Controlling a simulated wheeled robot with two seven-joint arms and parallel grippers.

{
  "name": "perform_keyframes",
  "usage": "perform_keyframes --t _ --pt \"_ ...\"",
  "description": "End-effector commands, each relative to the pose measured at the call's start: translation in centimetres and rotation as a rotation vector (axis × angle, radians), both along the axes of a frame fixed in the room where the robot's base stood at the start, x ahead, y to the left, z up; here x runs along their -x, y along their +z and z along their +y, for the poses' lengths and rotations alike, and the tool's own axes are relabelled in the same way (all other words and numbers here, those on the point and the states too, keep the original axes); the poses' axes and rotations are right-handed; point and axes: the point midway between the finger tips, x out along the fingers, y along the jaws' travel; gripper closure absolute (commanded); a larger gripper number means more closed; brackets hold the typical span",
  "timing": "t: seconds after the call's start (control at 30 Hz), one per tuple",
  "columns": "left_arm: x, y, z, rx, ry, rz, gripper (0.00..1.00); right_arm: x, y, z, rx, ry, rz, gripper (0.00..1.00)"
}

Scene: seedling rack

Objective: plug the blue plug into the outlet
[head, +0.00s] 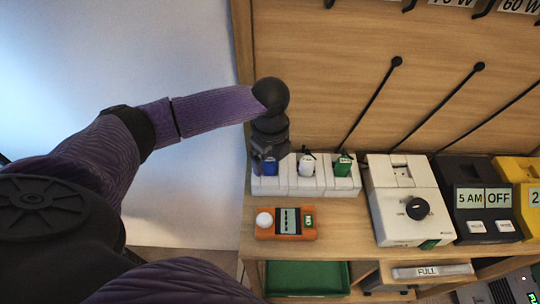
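The blue plug (270,168) is in the leftmost section of a white three-part holder (293,187) on the wooden shelf. My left gripper (269,156) points down right at the blue plug, and its dark fingers overlap the plug's top. Whether the fingers are closed on it or only around it cannot be told. Slots show on top of the white dial box (398,205), the black timer box (482,205) and the yellow box (520,172); which is the outlet is not clear. My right gripper is not in view.
A white plug (306,166) and a green plug (343,166) stand close right of the blue one. An orange device (286,224) lies in front. Black rods (372,103) slant across the back panel. A green tray (307,277) is below the shelf.

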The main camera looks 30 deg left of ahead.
Motion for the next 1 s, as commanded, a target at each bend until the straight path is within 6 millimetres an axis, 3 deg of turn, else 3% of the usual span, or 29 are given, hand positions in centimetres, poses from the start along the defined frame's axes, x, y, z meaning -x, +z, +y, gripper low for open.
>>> perform_keyframes --t 0.17,0.4,0.53,1.0 --pt "-0.1 0.9 0.0 0.001 -0.001 -0.003 0.11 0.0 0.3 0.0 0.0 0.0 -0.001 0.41" --pt "-0.1 7.1 0.0 0.0 0.0 -0.005 0.11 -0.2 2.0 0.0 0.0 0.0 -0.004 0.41" --pt "-0.1 9.2 0.0 -0.001 0.0 -0.002 0.11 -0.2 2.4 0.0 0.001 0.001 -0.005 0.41" --pt "0.0 9.9 0.0 0.0 0.0 0.0 0.11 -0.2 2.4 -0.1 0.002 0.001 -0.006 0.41"
